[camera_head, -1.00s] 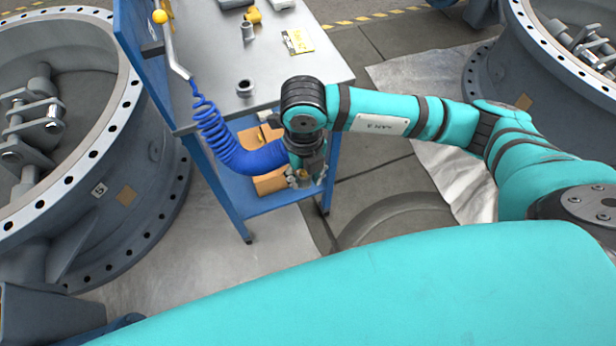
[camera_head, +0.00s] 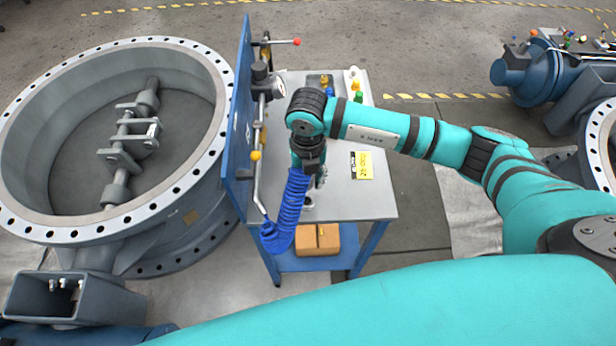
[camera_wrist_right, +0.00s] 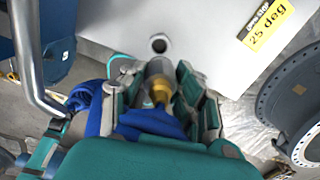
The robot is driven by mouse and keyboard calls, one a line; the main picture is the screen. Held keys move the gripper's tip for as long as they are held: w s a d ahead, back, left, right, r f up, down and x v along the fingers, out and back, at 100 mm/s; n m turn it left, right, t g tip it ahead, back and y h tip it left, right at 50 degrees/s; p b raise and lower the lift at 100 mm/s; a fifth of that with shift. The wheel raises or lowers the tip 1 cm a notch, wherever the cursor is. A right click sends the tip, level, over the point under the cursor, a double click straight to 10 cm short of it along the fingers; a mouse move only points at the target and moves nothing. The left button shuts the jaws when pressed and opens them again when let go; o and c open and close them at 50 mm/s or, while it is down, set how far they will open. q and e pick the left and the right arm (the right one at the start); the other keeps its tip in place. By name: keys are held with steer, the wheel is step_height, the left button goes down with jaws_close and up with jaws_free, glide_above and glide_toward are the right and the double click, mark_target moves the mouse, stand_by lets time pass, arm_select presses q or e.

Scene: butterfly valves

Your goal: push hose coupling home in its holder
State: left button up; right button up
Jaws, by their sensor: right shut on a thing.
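My right gripper (camera_head: 312,178) is above the front part of a grey bench top. In the right wrist view its fingers (camera_wrist_right: 160,95) are shut around the hose coupling (camera_wrist_right: 158,72), a grey metal sleeve with a brass part. The blue coiled hose (camera_head: 288,212) hangs from it in the head view, where the gripper hides the coupling. A round grey ring with a dark opening, seemingly the holder (camera_wrist_right: 159,43), is on the bench top ahead of the coupling, apart from it in the picture. It also shows just below the gripper in the head view (camera_head: 307,203). My left gripper is out of view.
A blue panel (camera_head: 240,120) with a bent grey pipe (camera_head: 259,180) stands along the bench's left side. A yellow label (camera_head: 362,165) lies on the bench (camera_head: 375,205). Cardboard boxes (camera_head: 318,238) sit on the lower shelf. A large valve (camera_head: 190,225) stands at left.

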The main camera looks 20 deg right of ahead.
steer(key=shift+w+a+r, duration=0.1)
steer(key=shift+w+r, duration=0.15)
steer(key=shift+r, duration=0.05)
steer(key=shift+s+f+b, duration=0.1)
steer(key=shift+f+b, duration=0.4)
steer(key=shift+f, duration=0.2)
step_height(320, 180, down, 4)
steer(key=b, duration=0.2)
steer(key=shift+f+b, duration=0.1)
steer(key=shift+b, duration=0.25)
steer(key=shift+f+b, duration=0.7)
steer(key=shift+f, duration=0.05)
steer(key=shift+f+b, duration=0.2)
steer(key=shift+b, duration=0.35)
stand_by(0.5)
steer(key=shift+f+b, duration=1.1)
steer(key=shift+b, duration=0.1)
stand_by(1.2)
steer(key=o, duration=1.1)
steer(key=shift+o, duration=0.6)
